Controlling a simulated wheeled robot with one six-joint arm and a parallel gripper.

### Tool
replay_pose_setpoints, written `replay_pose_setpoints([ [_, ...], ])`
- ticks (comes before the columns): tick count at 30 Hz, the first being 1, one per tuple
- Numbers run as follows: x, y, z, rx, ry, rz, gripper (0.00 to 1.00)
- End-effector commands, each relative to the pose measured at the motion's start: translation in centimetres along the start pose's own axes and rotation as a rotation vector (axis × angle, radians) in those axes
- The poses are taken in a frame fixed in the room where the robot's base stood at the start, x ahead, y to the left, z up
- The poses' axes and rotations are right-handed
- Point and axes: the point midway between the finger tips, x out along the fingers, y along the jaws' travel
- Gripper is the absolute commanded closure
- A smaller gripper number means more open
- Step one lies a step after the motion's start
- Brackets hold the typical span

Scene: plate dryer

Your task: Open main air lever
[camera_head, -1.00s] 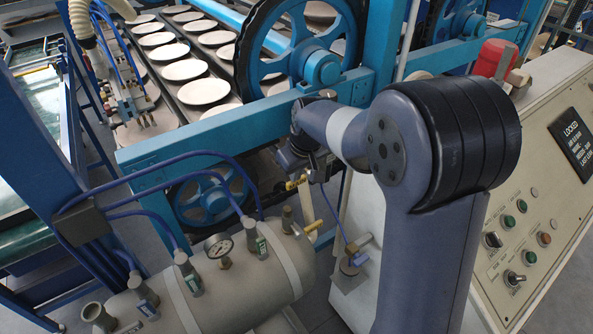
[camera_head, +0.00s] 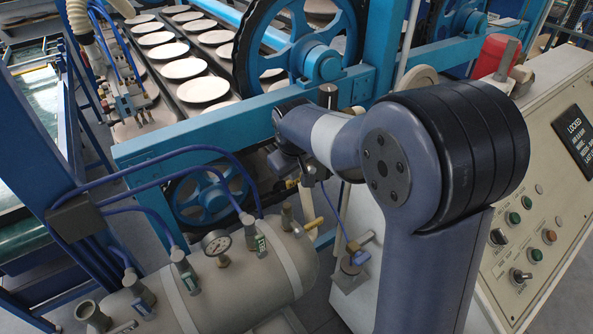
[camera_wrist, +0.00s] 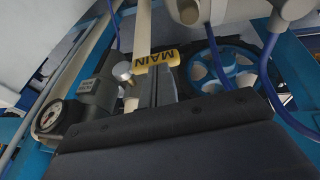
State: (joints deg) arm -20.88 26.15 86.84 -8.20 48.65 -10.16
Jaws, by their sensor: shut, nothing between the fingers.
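The yellow lever labelled MAIN (camera_wrist: 158,62) lies across the upper middle of the wrist view, beside a round silver knob (camera_wrist: 122,71) and a pale pipe (camera_wrist: 142,30). My gripper (camera_wrist: 153,80) is shut and empty. Its grey fingers point at the lever from just below it in that view; I cannot tell whether they touch it. In the head view a yellow handle (camera_head: 313,223) shows by the right end of the tank; I cannot tell if it is the same lever. My gripper there is mostly hidden by my arm.
A beige tank (camera_head: 240,275) with a gauge (camera_head: 216,245), valves and blue hoses stands at lower left. A blue frame rail (camera_head: 190,133) and large blue wheel (camera_head: 296,50) are behind. The control panel (camera_head: 545,200) is at right. A dark gauge housing (camera_wrist: 70,112) is left of my fingers.

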Motion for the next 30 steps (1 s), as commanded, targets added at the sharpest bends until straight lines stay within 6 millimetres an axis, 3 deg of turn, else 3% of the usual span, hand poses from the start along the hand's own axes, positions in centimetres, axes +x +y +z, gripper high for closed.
replay_pose_setpoints([
  [22, 4.7, -2.1, 1.4, -0.183, 0.003, 0.607, 1.00],
  [30, 5.9, -1.7, 1.8, -0.176, 0.000, 0.599, 1.00],
])
